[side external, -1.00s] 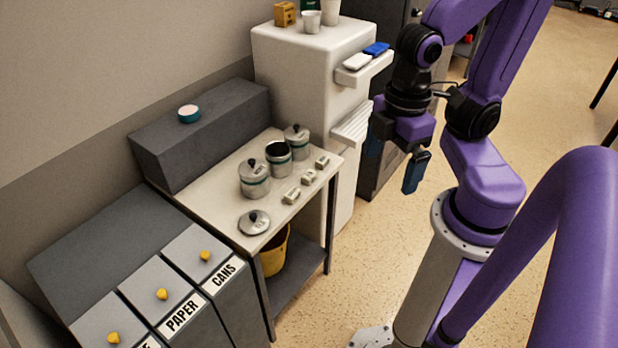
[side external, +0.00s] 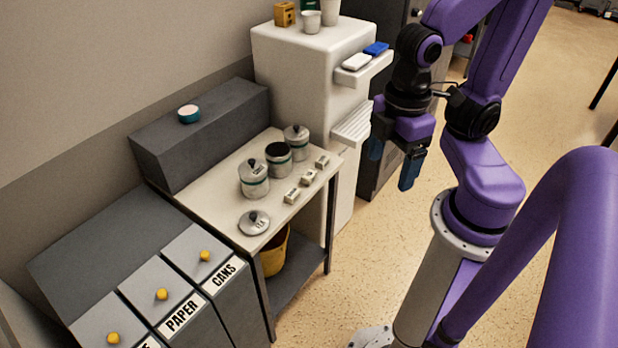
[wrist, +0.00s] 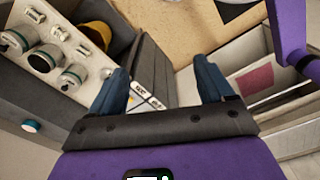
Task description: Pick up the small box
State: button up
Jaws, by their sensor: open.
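Which thing is the small box is not certain. Three small pale boxes with dark marks stand in a row along the table's front edge: the near box (side external: 292,196), the middle box (side external: 308,178) and the far box (side external: 322,162). In the wrist view they show at upper left, one of them (wrist: 60,32) in the middle. A small tan box (side external: 285,14) also stands on the white cabinet. My gripper (side external: 393,163) is open and empty, in the air to the right of the table, apart from all the boxes. Its blue fingers show spread in the wrist view (wrist: 161,66).
Lidded canister (side external: 254,180), open canister (side external: 278,158) and another lidded canister (side external: 296,137) stand behind the boxes. A loose lid (side external: 254,222) lies on the table (side external: 228,190). The white cabinet (side external: 300,70) has protruding ledges near my gripper. Grey bins (side external: 200,255) stand at front left.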

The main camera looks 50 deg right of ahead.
aim_at(312, 175)
jog(key=w+a+f+m+t+y, duration=0.1)
jog(key=w+a+f+m+t, duration=0.1)
jog(key=w+f, duration=0.55)
jog(key=w+a+f+m+t+y, duration=0.15)
jog(key=w+f, duration=0.25)
jog(key=w, duration=0.6)
jog(key=w+d+f+m+t, duration=0.1)
jog(key=w+d+f, duration=0.2)
jog(key=f, duration=0.1)
jog(key=w+d+f+m+t, duration=0.1)
jog(key=w+d+f+t, duration=0.1)
jog(key=w+d+f, duration=0.1)
jog(key=w+d+f+m+t, duration=0.2)
jog(key=w+d+f, duration=0.1)
jog(key=d+f, duration=0.2)
jog(key=shift+d+f+y, duration=0.25)
jog(key=shift+f+y, duration=0.1)
jog(key=shift+f, duration=0.6)
jog(key=s+d+f+m+t+h, duration=0.3)
jog(key=s+d+f+m+t, duration=0.15)
jog(key=d, duration=0.45)
jog(key=shift+x, duration=3.15)
jog(key=shift+d+r, duration=0.15)
jog(key=shift+r, duration=0.05)
jog(key=c, duration=1.1)
